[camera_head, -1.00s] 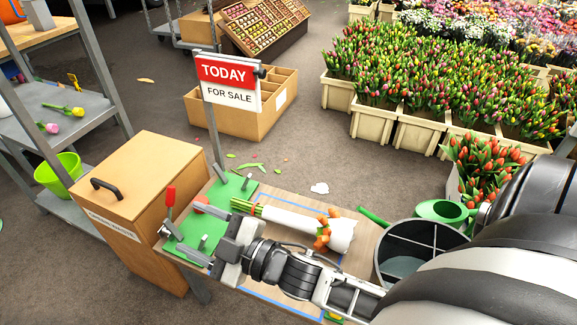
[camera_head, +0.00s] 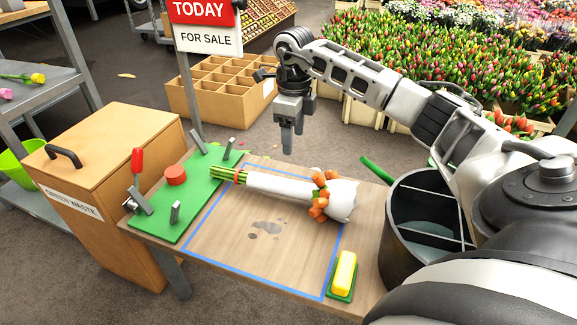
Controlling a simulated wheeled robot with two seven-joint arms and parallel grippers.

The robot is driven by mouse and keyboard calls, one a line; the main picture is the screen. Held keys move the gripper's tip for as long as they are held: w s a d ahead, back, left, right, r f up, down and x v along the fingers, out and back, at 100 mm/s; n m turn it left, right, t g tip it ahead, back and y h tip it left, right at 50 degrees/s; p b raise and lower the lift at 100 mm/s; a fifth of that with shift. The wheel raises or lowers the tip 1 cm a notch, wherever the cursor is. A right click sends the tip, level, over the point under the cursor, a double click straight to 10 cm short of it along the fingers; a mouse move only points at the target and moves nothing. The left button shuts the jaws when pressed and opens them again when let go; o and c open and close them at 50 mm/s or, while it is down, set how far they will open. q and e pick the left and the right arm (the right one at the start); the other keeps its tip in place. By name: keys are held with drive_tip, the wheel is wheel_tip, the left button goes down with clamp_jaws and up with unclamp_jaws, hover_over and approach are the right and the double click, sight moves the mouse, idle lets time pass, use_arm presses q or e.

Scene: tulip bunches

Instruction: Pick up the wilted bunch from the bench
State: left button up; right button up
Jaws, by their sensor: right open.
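The wilted bunch (camera_head: 285,188) lies on its side on the wooden bench (camera_head: 285,260), near the far side of a blue taped outline. It has a white wrap, green stems to the left over the green board, and drooping orange heads at the right end. My right gripper (camera_head: 287,143) points down with its jaws apart and empty. It hangs above and beyond the bunch, apart from it. My left gripper does not show.
A green board (camera_head: 195,205) with upright metal pegs, a red-handled lever (camera_head: 137,165) and a red knob fills the bench's left end. A yellow block on a green pad (camera_head: 344,275) lies at front right. A dark divided bucket (camera_head: 400,265) stands right. A green-waste box (camera_head: 110,155) stands left.

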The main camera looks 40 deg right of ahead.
sight(289, 182)
wheel_tip(289, 182, down, 10)
drive_tip(key=b, duration=0.3)
drive_tip(key=shift+a+f, duration=0.15)
drive_tip(key=shift+a+f+b, duration=0.2)
drive_tip(key=shift+f+b, duration=0.45)
drive_tip(key=shift+f, duration=0.35)
wheel_tip(289, 182, down, 2)
drive_tip(key=shift+w+a+f+b, duration=0.15)
drive_tip(key=shift+f+b, duration=0.1)
drive_tip(key=shift+b, duration=0.35)
drive_tip(key=shift+f, duration=0.2)
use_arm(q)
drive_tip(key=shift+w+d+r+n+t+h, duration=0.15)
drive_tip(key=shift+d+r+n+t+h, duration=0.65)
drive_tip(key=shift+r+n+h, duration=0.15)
use_arm(e)
drive_tip(key=shift+r, duration=0.1)
drive_tip(key=c, duration=1.3)
